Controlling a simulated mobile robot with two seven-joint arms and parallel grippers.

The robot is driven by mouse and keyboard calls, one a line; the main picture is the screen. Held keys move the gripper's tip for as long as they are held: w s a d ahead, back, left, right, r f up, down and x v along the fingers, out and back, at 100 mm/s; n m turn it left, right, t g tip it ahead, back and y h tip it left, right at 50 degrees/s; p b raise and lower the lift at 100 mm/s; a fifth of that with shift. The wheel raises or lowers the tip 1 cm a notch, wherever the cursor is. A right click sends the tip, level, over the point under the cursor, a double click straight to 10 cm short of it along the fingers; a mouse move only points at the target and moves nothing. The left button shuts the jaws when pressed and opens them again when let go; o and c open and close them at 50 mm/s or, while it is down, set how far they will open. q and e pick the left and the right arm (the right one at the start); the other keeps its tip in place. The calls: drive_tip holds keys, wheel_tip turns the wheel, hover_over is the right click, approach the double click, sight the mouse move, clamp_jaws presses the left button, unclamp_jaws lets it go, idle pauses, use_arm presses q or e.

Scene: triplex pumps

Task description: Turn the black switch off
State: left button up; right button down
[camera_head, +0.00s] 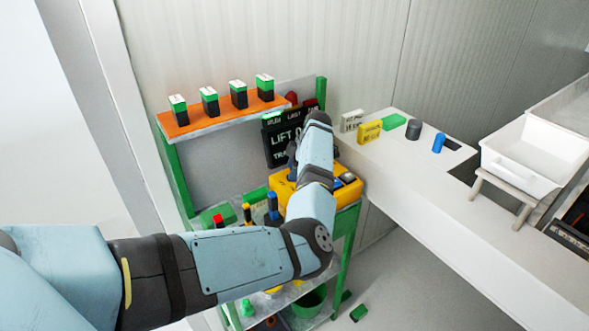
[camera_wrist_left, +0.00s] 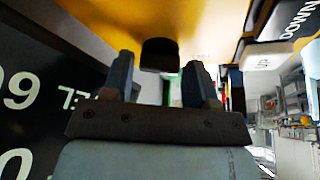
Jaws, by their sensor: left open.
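The black switch (camera_wrist_left: 160,55) is a dark rounded block on a yellow control box (camera_wrist_left: 215,22). In the left wrist view it lies just beyond my left gripper (camera_wrist_left: 160,88), in line with the gap between the two fingers. The fingers are open, one on each side of that gap, and I see no clear contact with the switch. In the head view my left gripper (camera_head: 291,163) is at the yellow box (camera_head: 294,197), largely covered by my own wrist. The switch cannot be made out there. My right gripper is out of view.
A black display board (camera_head: 277,146) stands close behind my left gripper. An orange shelf (camera_head: 222,121) with several green-black blocks is above. A white counter (camera_head: 432,185) with small items lies right.

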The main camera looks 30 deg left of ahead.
use_arm(q)
drive_tip(key=shift+f, duration=0.2)
drive_tip(key=shift+c, duration=0.2)
drive_tip(key=c, duration=0.6)
drive_tip(key=shift+s+r+m+t+y+p, duration=0.1)
drive_tip(key=shift+r+m+t+y+p, duration=0.1)
drive_tip(key=shift+m+p, duration=0.45)
drive_tip(key=shift+r+m+t+y+p, duration=0.1)
drive_tip(key=shift+m+t+p, duration=0.1)
drive_tip(key=shift+m+p, duration=0.4)
drive_tip(key=m+p, duration=0.2)
drive_tip(key=m+t+p, duration=0.1)
drive_tip(key=m+p, duration=0.1)
drive_tip(key=shift+s+t+p, duration=0.15)
drive_tip(key=shift+t+p, duration=0.15)
drive_tip(key=shift+p, duration=0.05)
drive_tip(key=shift+m+t+p, duration=0.4)
drive_tip(key=shift+m+p, duration=0.4)
drive_tip(key=shift+m, duration=0.05)
drive_tip(key=shift+f+m+t+p, duration=0.2)
drive_tip(key=shift+m+t+p, duration=0.5)
drive_tip(key=shift+m+p, duration=0.95)
drive_tip(key=shift+m, duration=0.25)
